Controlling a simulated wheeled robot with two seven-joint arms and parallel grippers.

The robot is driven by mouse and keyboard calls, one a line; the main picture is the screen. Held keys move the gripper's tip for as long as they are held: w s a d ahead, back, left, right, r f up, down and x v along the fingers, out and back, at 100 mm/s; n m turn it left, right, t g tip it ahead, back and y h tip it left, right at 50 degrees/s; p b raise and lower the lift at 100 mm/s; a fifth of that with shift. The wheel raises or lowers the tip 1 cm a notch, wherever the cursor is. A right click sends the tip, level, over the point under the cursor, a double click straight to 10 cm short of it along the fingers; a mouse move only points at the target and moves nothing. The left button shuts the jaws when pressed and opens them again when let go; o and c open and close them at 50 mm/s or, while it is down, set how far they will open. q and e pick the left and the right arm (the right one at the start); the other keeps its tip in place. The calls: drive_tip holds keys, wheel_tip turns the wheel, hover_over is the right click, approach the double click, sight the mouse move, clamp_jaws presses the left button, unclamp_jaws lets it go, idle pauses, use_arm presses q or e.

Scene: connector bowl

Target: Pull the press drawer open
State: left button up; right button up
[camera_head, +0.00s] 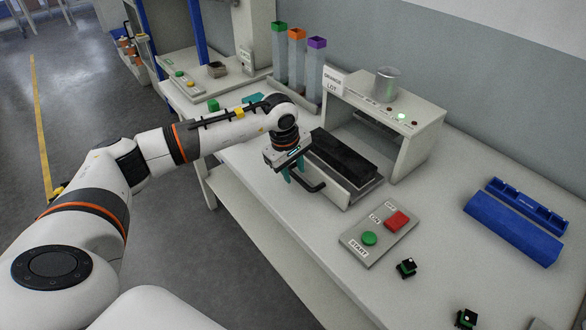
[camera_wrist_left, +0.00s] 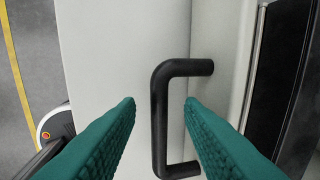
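The press (camera_head: 385,125) is a light grey housing at the back of the table, with a metal cylinder on top and a lit green lamp. Its drawer (camera_head: 345,157) holds a black block and has a black bar handle (camera_head: 312,186) on its front. In the left wrist view the handle (camera_wrist_left: 160,118) stands between the two teal fingers of my left gripper (camera_wrist_left: 160,102), with a gap on each side. The left gripper is open, and in the head view it (camera_head: 296,176) is pointing down at the handle. My right gripper is not in view.
A control panel (camera_head: 380,232) with green and red buttons lies in front of the press. Small black-green connectors (camera_head: 406,268) lie near the front edge. A blue case (camera_head: 515,222) is at the right. Coloured tubes (camera_head: 297,62) stand behind my left arm.

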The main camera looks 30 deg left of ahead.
use_arm(q)
drive_tip(key=shift+r, duration=0.15)
wheel_tip(320, 180, up, 12)
drive_tip(key=s+b, duration=0.2)
drive_tip(key=shift+s+a+f, duration=0.15)
drive_tip(key=shift+a+f, duration=0.05)
drive_tip(key=shift+a, duration=0.15)
drive_tip(key=shift+f, duration=0.1)
